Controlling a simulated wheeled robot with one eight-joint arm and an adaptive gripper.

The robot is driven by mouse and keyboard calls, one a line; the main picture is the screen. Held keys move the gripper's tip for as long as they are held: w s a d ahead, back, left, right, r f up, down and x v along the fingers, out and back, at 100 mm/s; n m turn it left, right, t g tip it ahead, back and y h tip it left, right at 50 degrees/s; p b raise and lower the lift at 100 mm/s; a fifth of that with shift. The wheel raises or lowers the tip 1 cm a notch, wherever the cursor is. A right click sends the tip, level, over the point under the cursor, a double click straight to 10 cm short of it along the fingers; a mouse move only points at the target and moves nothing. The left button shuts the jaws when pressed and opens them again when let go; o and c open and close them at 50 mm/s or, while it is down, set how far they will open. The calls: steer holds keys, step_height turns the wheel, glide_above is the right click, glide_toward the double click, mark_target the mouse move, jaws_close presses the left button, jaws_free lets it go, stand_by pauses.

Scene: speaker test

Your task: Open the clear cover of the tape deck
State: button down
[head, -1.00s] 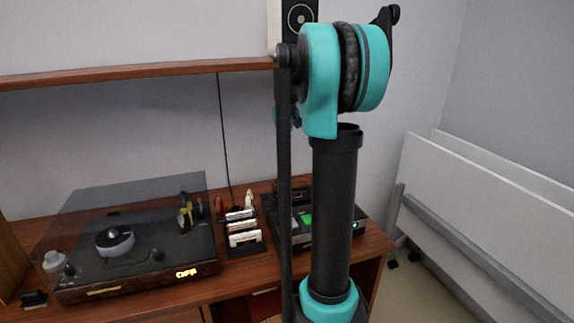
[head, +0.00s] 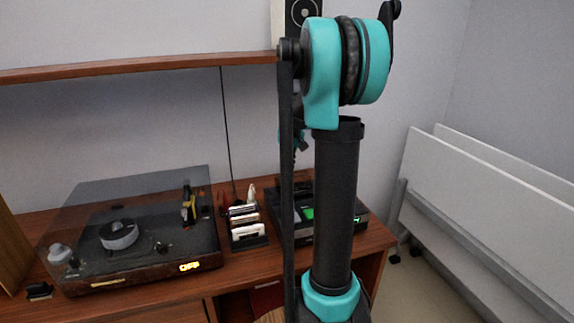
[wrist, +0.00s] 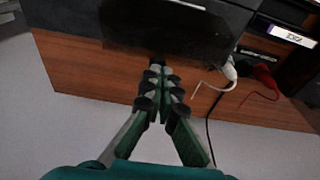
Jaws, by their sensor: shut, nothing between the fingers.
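The tape deck (head: 361,212) is a dark box with a green lit patch, at the right end of the wooden desk in the head view. My arm hides much of it. In the wrist view its dark body (wrist: 170,38) fills the top middle. I cannot make out the clear cover's edges or whether it is open. My gripper (wrist: 158,68) is shut and empty, with its fingertips close to the deck's edge on the wall side. I cannot tell if they touch it. In the head view my arm mostly hides the gripper.
A cassette rack (head: 249,241) stands left of the deck. A turntable (head: 150,266) with a tinted lid is farther left. Red and white plugs (wrist: 264,75) with cables lie by the deck. The wall is close behind the desk (wrist: 80,68). White panels (head: 470,190) lean at the right.

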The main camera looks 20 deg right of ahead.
steer(key=shift+s, duration=0.15)
steer(key=shift+s+r+t, duration=0.35)
steer(key=shift+s+t, duration=0.1)
steer(key=shift+t, duration=0.15)
steer(key=shift+s+r, duration=0.35)
steer(key=shift+s, duration=0.1)
steer(key=shift+r, duration=0.1)
steer(key=shift+r, duration=0.7)
steer(key=shift+w+f, duration=0.1)
steer(key=shift+w, duration=0.4)
step_height(320, 180, up, 9)
steer(key=w, duration=0.1)
steer(key=shift+w, duration=0.15)
